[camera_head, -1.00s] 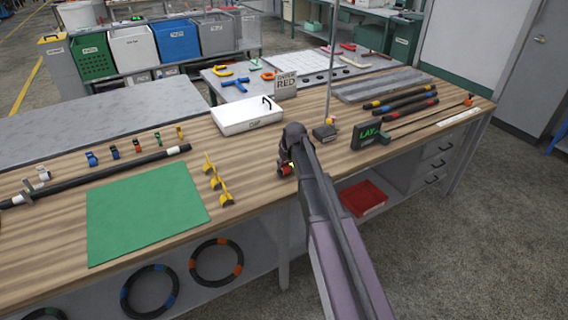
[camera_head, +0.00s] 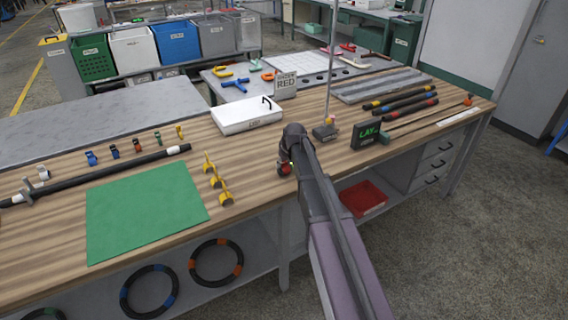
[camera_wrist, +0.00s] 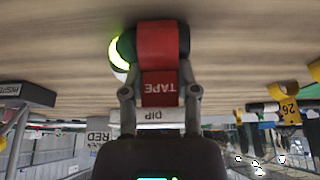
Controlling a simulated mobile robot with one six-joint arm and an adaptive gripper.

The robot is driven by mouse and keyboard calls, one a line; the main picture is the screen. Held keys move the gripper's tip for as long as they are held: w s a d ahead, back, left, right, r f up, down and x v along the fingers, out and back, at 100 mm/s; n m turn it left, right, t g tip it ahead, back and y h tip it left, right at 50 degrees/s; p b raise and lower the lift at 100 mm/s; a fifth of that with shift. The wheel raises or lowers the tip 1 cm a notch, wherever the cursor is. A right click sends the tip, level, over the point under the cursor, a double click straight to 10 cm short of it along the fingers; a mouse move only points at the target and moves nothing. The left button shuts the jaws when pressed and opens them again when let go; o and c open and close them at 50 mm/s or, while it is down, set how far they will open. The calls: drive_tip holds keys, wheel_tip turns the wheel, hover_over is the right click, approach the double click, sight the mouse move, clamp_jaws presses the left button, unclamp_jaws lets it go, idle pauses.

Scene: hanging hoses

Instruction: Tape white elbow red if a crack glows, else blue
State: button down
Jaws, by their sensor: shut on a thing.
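My gripper (camera_wrist: 160,92) is shut on a red tape piece (camera_wrist: 158,42) marked TAPE, with dark ends. A bright yellow-green arc (camera_wrist: 118,52) shows just left of it in the wrist view; I cannot tell whether it belongs to the held piece. In the head view my gripper (camera_head: 286,166) is low over the front part of the wooden bench, and the red shows at its tip. I cannot clearly make out a white elbow or a crack.
A green mat (camera_head: 145,212) and yellow holders (camera_head: 218,182) lie to the left. Several dark hoses (camera_head: 403,103) lie at right.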

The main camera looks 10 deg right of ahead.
drive_tip(key=shift+s+f+b, duration=0.65)
drive_tip(key=shift+f+b, duration=0.05)
drive_tip(key=shift+b, duration=0.05)
idle(0.5)
drive_tip(key=c, duration=1.4)
unclamp_jaws()
drive_tip(key=shift+f, duration=0.15)
drive_tip(key=c, duration=1.3)
unclamp_jaws()
drive_tip(key=shift+w+f, duration=0.1)
drive_tip(key=o, duration=1.1)
drive_tip(key=shift+w+f, duration=0.1)
drive_tip(key=shift+w, duration=0.05)
drive_tip(key=shift+o, duration=1)
drive_tip(key=shift+w+f, duration=0.1)
drive_tip(key=shift+f, duration=0.05)
drive_tip(key=shift+r, duration=0.2)
drive_tip(key=shift+w, duration=0.15)
drive_tip(key=shift+w+r+p, duration=0.1)
drive_tip(key=shift+r+p, duration=0.25)
drive_tip(key=shift+p, duration=0.25)
wheel_tip(320, 180, up, 8)
drive_tip(key=p, duration=0.8)
drive_tip(key=shift+w+r, duration=0.15)
drive_tip(key=shift+r, duration=0.05)
